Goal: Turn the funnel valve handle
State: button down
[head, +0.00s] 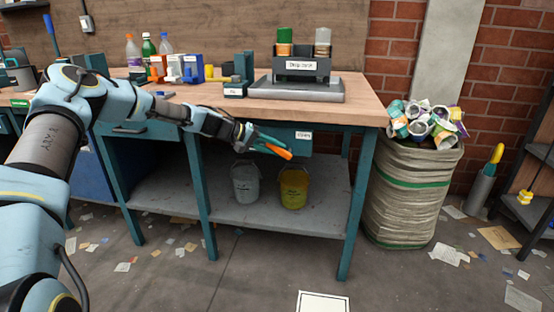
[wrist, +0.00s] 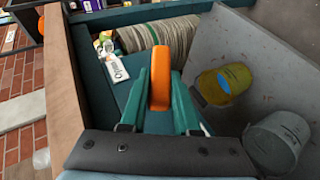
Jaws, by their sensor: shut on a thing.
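My gripper (head: 268,143) reaches out in front of the workbench, just below its top edge. In the wrist view my gripper (wrist: 160,98) has its two teal fingers shut on an orange bar-shaped handle (wrist: 160,62), which stands between them and reaches past their tips. The orange handle also shows in the head view (head: 279,152) at the finger ends. I cannot tell whether it is joined to anything. No funnel is clearly visible in either view.
The workbench (head: 345,113) stands behind the gripper, with a grey bucket (head: 246,184) and a yellow bucket (head: 293,188) on its lower shelf. A full waste sack (head: 405,200) stands at its right. Scraps litter the floor.

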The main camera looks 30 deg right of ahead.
jog(key=f+h+b, duration=0.1)
jog(key=b, duration=0.1)
jog(key=f+n+g+h+b, duration=0.1)
jog(key=h+b, duration=0.1)
jog(key=f+g+h+b, duration=0.1)
jog(key=h+b, duration=0.1)
jog(key=b, duration=0.1)
jog(key=shift+w+a+n, duration=0.25)
jog(key=shift+n, duration=0.15)
jog(key=shift+g+b, duration=0.3)
jog(key=shift+g, duration=0.2)
jog(key=c, duration=0.6)
grip_release()
jog(key=shift+c, duration=0.2)
jog(key=v, duration=1)
jog(key=shift+a+p, duration=0.4)
